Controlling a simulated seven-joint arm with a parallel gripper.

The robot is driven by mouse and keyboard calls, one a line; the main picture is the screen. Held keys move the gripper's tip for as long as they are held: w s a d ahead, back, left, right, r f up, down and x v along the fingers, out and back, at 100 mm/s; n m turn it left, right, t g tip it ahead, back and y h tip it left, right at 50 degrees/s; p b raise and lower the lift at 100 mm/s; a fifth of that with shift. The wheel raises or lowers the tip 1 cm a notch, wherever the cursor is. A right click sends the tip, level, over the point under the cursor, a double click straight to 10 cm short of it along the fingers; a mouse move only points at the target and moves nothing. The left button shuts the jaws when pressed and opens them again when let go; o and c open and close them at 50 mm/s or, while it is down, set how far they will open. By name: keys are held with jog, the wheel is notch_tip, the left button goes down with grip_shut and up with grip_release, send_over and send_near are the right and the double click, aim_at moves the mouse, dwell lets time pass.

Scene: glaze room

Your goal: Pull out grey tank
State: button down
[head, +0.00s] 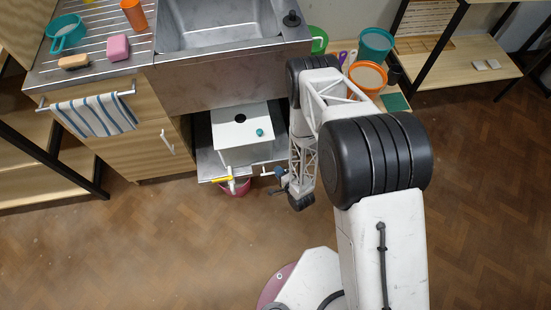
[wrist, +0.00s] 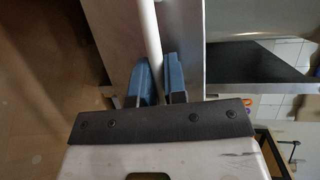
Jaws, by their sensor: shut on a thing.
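A pale grey-white box-shaped tank (head: 236,133) sits under the sink, with a round dark hole and a small teal knob (head: 260,132) on its top. A grey metal surface (head: 210,172) shows beneath and around it. My gripper (head: 278,173) is low at the tank's front right corner. In the wrist view its blue fingers (wrist: 160,82) are shut on a white bar (wrist: 150,40), one finger on each side. A grey panel (wrist: 110,45) lies behind the bar. I cannot tell how the bar joins the tank.
A yellow-handled fitting (head: 221,179) and a pink bucket (head: 236,188) are at the tank's front. The cupboard door with a striped towel (head: 95,115) is on the left. The sink (head: 215,25) is above. Tubs (head: 366,77) stand on a right-hand shelf. The floor (head: 170,235) in front is clear.

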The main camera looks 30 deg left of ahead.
jog(key=s+d, duration=1)
jog(key=shift+d, duration=0.15)
jog(key=c, duration=1.2)
grip_release()
jog(key=shift+s, duration=0.1)
jog(key=v, duration=0.7)
jog(key=shift+s+d, duration=0.15)
jog(key=shift+d, duration=0.2)
jog(key=shift+a+r, duration=0.1)
